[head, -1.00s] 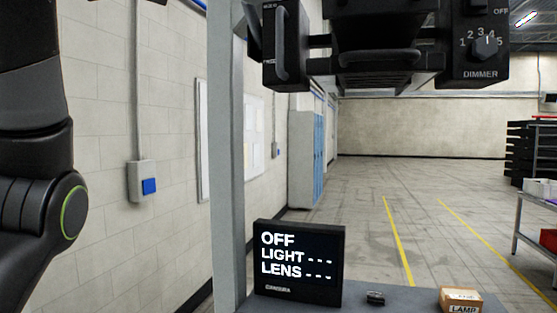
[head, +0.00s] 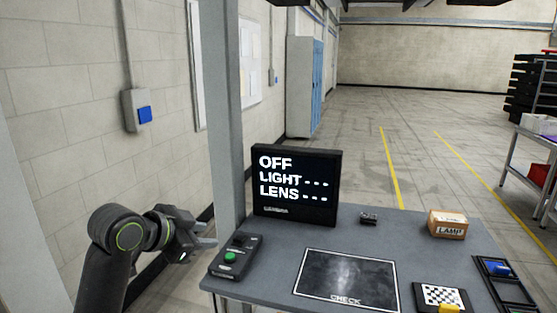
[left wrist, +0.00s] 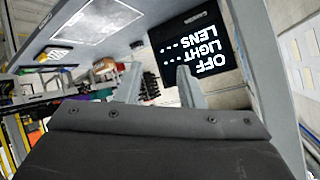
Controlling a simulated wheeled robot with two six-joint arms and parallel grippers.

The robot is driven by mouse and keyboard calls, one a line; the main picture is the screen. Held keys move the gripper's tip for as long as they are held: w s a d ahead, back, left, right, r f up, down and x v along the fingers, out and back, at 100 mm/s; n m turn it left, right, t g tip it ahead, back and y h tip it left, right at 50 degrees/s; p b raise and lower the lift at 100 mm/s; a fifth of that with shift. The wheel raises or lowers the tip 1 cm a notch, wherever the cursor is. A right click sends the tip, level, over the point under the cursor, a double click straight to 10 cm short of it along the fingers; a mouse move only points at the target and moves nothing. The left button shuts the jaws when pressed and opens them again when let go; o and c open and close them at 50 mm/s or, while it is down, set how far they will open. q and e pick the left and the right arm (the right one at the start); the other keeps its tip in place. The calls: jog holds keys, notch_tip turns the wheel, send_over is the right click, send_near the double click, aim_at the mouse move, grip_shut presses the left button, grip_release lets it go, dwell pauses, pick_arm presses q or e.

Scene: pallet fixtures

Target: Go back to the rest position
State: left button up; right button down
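My left gripper (head: 207,237) is beside the left edge of the grey table (head: 265,293), next to the control box with a green button (head: 230,257). Its two fingers are apart with nothing between them; the left wrist view also shows the open gripper (left wrist: 159,84). My left arm is bent low at the lower left of the head view. My right gripper is not in view.
On the table are a black screen reading OFF, LIGHT, LENS (head: 296,187), a dark CHECK plate (head: 345,278), a LAMP box (head: 447,224), a checkered card (head: 443,297) and a dark tray (head: 502,281). A grey post (head: 222,120) rises behind the left edge.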

pick_arm(q)
jog(key=s+a+f+n+g+y, duration=0.1)
jog(key=s+a+f+n+y, duration=0.2)
jog(key=s+f, duration=0.6)
jog(key=s+a+f+n+g+y, duration=0.1)
jog(key=s+a+f+n, duration=0.35)
jog(key=f, duration=0.95)
jog(key=s+a+f+n+g+y, duration=0.1)
jog(key=s+a+f+n, duration=0.15)
jog(key=s, duration=0.55)
jog(key=s+a+f+n+g+y, duration=0.1)
jog(key=s+a+f+g+y, duration=0.15)
jog(key=s, duration=0.55)
jog(key=s+a+f+n+g, duration=0.1)
jog(key=s+a+f, duration=0.15)
jog(key=s, duration=0.65)
notch_tip(320, 180, down, 25)
jog(key=a, duration=0.1)
jog(key=s+d+f+g, duration=0.1)
jog(key=s+f+g, duration=0.1)
jog(key=s+f, duration=1.2)
notch_tip(320, 180, down, 2)
jog(key=shift+s+d+f, duration=0.15)
jog(key=shift+s+d, duration=0.05)
